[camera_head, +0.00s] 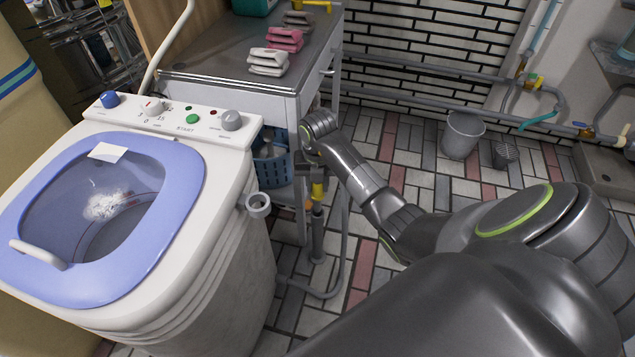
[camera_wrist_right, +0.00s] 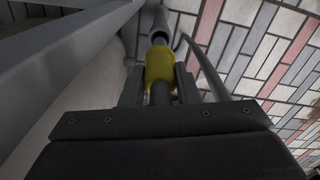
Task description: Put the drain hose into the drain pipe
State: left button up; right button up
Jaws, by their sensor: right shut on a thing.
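My right gripper (camera_head: 315,178) points down beside the cart, right of the washing machine (camera_head: 225,270). In the right wrist view its two fingers (camera_wrist_right: 160,92) are shut on a yellow collar (camera_wrist_right: 160,66), which seems to belong to the drain hose. The collar also shows in the head view (camera_head: 317,191). A grey hose (camera_head: 322,294) runs from the machine along the floor and bends up near the cart. A grey upright pipe (camera_head: 317,240), seemingly the drain pipe, stands below the gripper. I cannot tell whether the hose end is inside it. My left gripper is not in view.
A metal cart (camera_head: 215,72) with pink and white pegs stands behind the gripper, a blue basket (camera_head: 272,165) on its lower shelf. A grey ring (camera_head: 258,205) sticks out of the machine's side. A grey bucket (camera_head: 461,135) stands on the tiled floor farther right.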

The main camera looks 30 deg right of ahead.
aim_at(317, 202)
jog(key=shift+f+b, duration=2.8)
jog(key=shift+f, duration=1.4)
jog(key=o, duration=1)
jog(key=shift+r, duration=0.1)
jog(key=shift+o, duration=0.2)
notch_tip(317, 202, up, 17)
jog(key=p, duration=0.7)
jog(key=shift+r, duration=0.2)
